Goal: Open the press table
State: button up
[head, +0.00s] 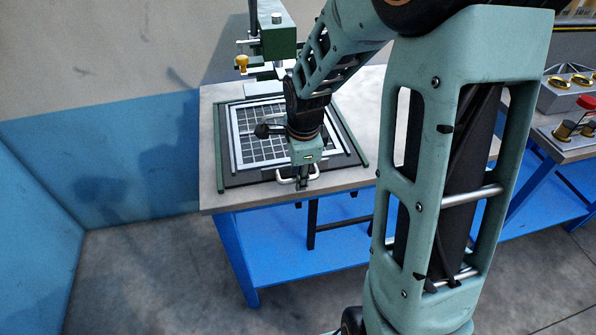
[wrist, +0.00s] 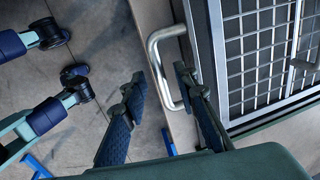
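The press table (head: 226,178) is a dark, flat bed with green side rails on a pale worktop. It carries a silver-framed grid (head: 240,150), which also shows at the right of the wrist view (wrist: 226,70). A silver bar handle (head: 284,181) sticks out from its front edge; it also shows in the wrist view (wrist: 155,62). My gripper (head: 303,186) is at this handle, pointing down. In the wrist view my gripper (wrist: 161,76) has its two dark fingers apart, with the handle's bar between them and gaps visible. My wrist hides part of the grid in the head view.
A green press column (head: 277,40) with a yellow knob stands behind the bed. The worktop (head: 212,130) rests on a blue frame (head: 285,255). Another bench with gold and red-topped parts (head: 570,125) is at the right. The floor at front left is clear.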

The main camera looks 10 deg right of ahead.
grip_shut()
dwell(0.3)
